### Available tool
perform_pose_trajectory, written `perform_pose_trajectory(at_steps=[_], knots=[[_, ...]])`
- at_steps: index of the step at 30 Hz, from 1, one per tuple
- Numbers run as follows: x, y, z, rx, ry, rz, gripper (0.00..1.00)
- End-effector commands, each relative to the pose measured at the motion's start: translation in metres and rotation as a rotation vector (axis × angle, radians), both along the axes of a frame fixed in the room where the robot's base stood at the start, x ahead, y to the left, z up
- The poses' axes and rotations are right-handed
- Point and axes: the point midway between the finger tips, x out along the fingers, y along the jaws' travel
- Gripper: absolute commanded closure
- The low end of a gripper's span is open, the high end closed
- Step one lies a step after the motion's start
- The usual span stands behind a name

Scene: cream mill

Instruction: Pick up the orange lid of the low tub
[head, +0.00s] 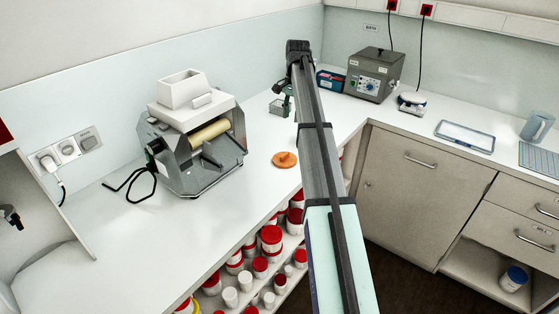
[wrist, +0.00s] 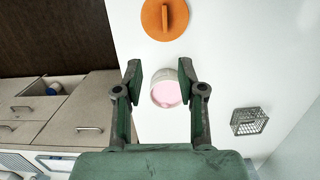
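The orange lid (head: 284,159) lies flat on the white counter, right of the cream mill. In the wrist view the lid (wrist: 153,24) is at the top edge, round with a raised bar grip across it. The low tub (wrist: 165,94), white with pink contents, stands uncovered on the counter, apart from the lid. I cannot make out the tub in the head view. My green gripper (wrist: 159,66) is open and empty, its fingertips pointing toward the lid. The tub shows between the fingers in the picture; the height gap is unclear. In the head view my gripper (head: 286,98) is partly behind my arm.
The grey mill (head: 195,150) stands left of the lid, its black cable beside it. A wire basket (wrist: 249,121) stands right of my gripper in the wrist view. Red-lidded jars (head: 271,240) fill the shelf below the counter edge.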

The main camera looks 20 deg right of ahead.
Motion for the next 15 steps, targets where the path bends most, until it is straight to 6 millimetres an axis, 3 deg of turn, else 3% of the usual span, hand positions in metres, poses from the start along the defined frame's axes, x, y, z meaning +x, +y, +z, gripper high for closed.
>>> perform_pose_trajectory(at_steps=[2, 5, 15], knots=[[0.004, 0.006, 0.006, 0.009, -0.005, 0.011, 0.60], [0.003, 0.010, 0.001, 0.013, -0.004, 0.015, 0.60], [-0.002, 0.016, -0.061, 0.013, -0.003, 0.015, 0.60]])
